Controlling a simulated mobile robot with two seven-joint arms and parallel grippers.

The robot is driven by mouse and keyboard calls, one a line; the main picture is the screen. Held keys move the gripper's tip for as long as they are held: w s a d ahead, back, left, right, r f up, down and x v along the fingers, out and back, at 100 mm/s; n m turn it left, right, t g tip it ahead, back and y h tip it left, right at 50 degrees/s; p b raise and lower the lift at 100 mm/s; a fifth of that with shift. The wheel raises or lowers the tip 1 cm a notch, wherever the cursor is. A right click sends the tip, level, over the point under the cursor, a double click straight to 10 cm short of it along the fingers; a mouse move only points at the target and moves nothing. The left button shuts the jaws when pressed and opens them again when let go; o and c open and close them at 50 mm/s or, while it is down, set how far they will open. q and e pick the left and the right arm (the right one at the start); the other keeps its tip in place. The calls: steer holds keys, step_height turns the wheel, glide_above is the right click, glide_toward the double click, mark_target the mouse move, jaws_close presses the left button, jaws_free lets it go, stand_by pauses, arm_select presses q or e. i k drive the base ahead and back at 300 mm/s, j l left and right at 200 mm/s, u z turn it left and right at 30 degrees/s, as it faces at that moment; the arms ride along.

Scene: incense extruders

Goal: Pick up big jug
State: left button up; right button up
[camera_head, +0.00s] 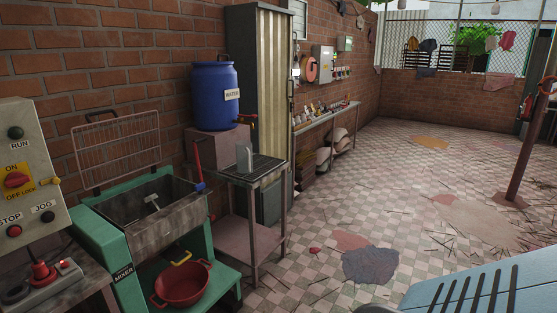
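A grey, upright, jug-like vessel (245,157), likely the big jug, stands on the small metal side table (256,170) below the blue water barrel's tap. It is small in the picture, so its handle cannot be made out. The blue barrel (215,97), labelled WATER, sits on a block against the brick wall. Neither of my grippers is in view.
The green mixer (106,240) with its metal trough is at the left, with a red basin (182,284) on its lower shelf. A control box (25,175) stands far left. A tall cabinet (262,80) stands behind the side table. The tiled floor to the right is mostly open.

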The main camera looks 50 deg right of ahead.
mark_target(243, 149)
steer(key=z, duration=1.25)
